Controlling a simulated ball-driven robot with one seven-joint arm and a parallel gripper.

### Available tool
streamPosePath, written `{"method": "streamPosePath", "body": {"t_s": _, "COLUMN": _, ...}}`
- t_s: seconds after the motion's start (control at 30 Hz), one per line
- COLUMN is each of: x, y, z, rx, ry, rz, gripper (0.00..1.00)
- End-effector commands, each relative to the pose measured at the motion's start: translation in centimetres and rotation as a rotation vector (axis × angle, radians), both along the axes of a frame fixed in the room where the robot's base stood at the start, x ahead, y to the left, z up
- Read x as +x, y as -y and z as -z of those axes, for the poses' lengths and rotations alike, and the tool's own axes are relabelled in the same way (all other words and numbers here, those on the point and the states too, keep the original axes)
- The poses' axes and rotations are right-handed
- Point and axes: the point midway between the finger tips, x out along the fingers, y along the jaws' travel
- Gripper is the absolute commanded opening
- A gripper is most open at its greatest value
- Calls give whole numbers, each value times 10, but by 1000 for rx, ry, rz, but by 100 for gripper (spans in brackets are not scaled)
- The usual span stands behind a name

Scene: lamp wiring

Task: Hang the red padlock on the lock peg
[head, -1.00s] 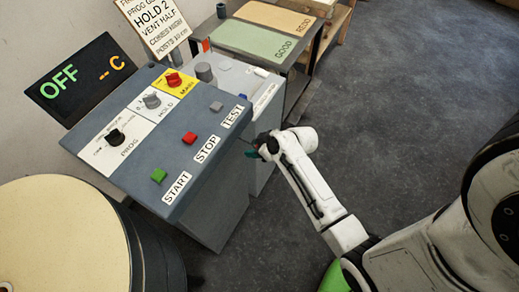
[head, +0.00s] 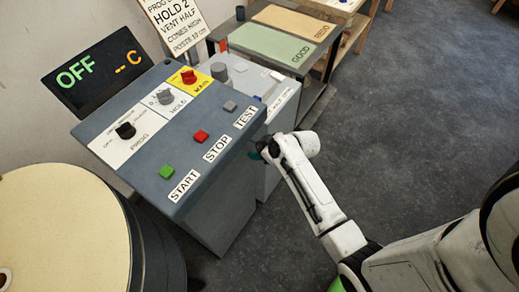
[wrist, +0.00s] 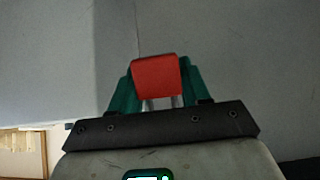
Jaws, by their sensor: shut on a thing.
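The red padlock (wrist: 156,76) is between the green fingers of my gripper (wrist: 157,90) in the wrist view, with its red body facing the camera. Two short grey shackle legs show below the body, toward the gripper's base. My gripper is shut on the padlock. In the head view my gripper (head: 256,154) is low beside the right side of the grey control console (head: 228,205), below the TEST label. The padlock is hidden there. I cannot make out the lock peg in either view.
The console top carries a red knob (head: 189,76), a green button (head: 166,172) and a red button (head: 201,136). A lower light grey box (head: 275,90) adjoins it behind. A large round drum (head: 60,235) stands at left. The floor (head: 400,110) at right is clear.

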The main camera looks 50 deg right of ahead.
Motion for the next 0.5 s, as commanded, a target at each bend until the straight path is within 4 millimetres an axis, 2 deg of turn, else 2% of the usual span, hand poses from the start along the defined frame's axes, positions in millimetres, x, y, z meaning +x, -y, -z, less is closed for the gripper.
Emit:
{"method": "streamPosePath", "body": {"t_s": 0.47, "x": 0, "y": 0, "z": 0, "rx": 0, "ry": 0, "rz": 0, "gripper": 15}}
{"method": "streamPosePath", "body": {"t_s": 0.5, "x": 0, "y": 0, "z": 0, "rx": 0, "ry": 0, "rz": 0, "gripper": 49}}
